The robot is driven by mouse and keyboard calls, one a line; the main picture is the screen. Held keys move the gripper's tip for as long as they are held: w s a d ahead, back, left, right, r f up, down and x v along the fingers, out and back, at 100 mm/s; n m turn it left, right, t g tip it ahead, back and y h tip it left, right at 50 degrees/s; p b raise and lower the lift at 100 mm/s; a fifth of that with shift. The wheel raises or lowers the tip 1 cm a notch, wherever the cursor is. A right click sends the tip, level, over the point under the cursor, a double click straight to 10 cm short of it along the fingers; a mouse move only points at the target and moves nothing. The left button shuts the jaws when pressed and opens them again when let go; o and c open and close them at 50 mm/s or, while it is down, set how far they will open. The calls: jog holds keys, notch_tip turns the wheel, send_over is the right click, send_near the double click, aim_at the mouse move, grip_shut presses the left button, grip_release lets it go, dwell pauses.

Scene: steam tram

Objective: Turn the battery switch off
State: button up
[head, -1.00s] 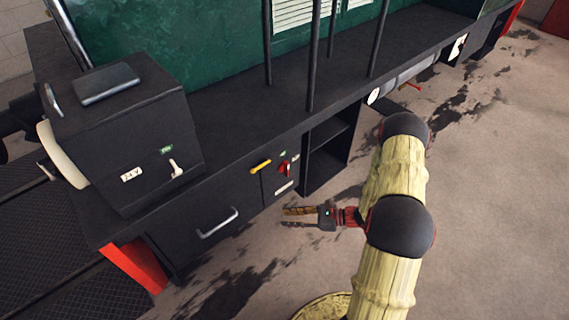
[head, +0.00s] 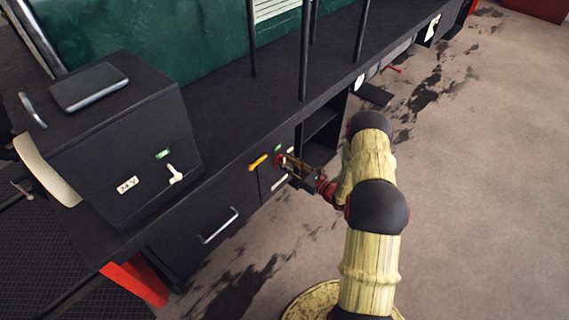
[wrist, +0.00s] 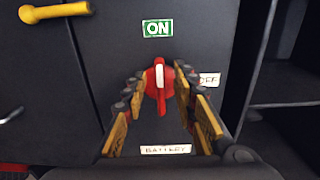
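The battery switch is a red rotary knob (wrist: 160,88) on a dark panel, with its handle upright. A green ON label (wrist: 158,28) is above it, a white label ending in "FF" (wrist: 208,79) is to its right, and a BATTERY label (wrist: 165,149) is below. My gripper (wrist: 160,108) is open, with wood-coloured finger pads on the left and right of the knob. I cannot tell whether the pads touch it. In the head view my gripper (head: 288,163) is at the panel and mostly hides the knob.
A yellow handle (head: 257,162) is left of the switch. A box marked 24 V (head: 127,185) with a white lever (head: 175,174) stands further left. A silver drawer handle (head: 218,226) is below. An open shelf compartment (head: 321,125) is to the right. The floor in front is clear.

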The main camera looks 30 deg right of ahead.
jog(key=shift+x, duration=0.9)
jog(key=shift+c, duration=1.3)
jog(key=c, duration=0.4)
grip_shut()
